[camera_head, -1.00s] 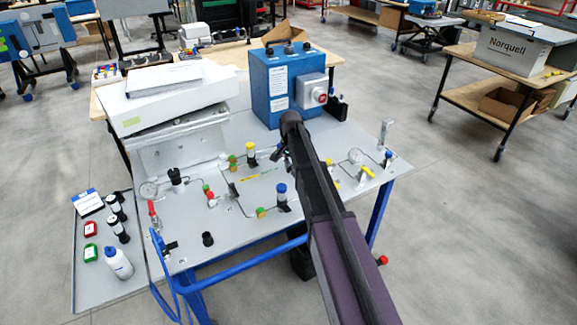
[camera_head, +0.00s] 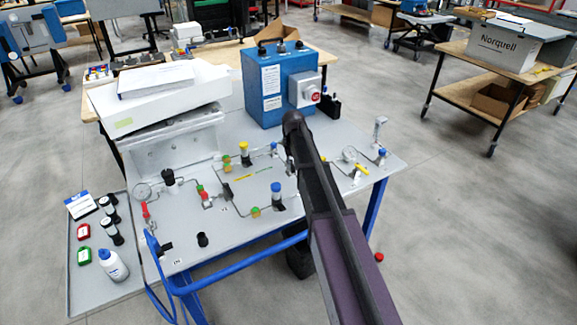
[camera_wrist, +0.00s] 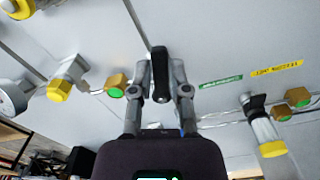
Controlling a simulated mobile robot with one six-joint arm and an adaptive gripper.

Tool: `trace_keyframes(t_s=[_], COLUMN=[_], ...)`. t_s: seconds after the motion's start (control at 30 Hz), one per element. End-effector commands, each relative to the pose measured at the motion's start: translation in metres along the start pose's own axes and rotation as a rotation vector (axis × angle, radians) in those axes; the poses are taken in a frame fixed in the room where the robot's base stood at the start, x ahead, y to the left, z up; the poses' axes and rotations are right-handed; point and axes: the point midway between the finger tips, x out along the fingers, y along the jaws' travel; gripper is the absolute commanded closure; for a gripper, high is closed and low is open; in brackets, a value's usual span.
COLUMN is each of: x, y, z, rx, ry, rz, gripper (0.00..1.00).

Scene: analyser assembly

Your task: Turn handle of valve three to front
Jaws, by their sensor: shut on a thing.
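In the wrist view my gripper (camera_wrist: 163,92) is shut on a black valve handle (camera_wrist: 159,66), one finger on each side of it. The handle runs nearly up and down in that picture. A brass fitting with a green end (camera_wrist: 116,86) lies just left of it. In the head view my arm hides the gripper and the held handle above the grey panel table (camera_head: 232,230). Another black handle (camera_head: 227,191) shows left of my arm. I cannot read any valve number.
A blue box (camera_head: 262,90) with a red button stands at the back of the table. Yellow-capped (camera_head: 244,150) and blue-capped (camera_head: 276,188) parts and thin pipes stand near my arm. A side tray (camera_head: 85,285) holds bottles.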

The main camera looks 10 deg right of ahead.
Motion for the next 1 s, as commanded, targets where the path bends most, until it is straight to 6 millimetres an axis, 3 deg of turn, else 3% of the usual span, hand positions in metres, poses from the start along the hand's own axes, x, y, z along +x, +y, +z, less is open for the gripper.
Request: trace_keyframes(t_s=[0.4, 1.0], x=[-0.0001, -0.0002], y=[0.0109, 0.0114], z=[-0.0034, -0.0047], rx=[-0.271, -0.323], ry=[0.003, 0.005], rz=[0.002, 0.002], gripper=[1.00, 1.00])
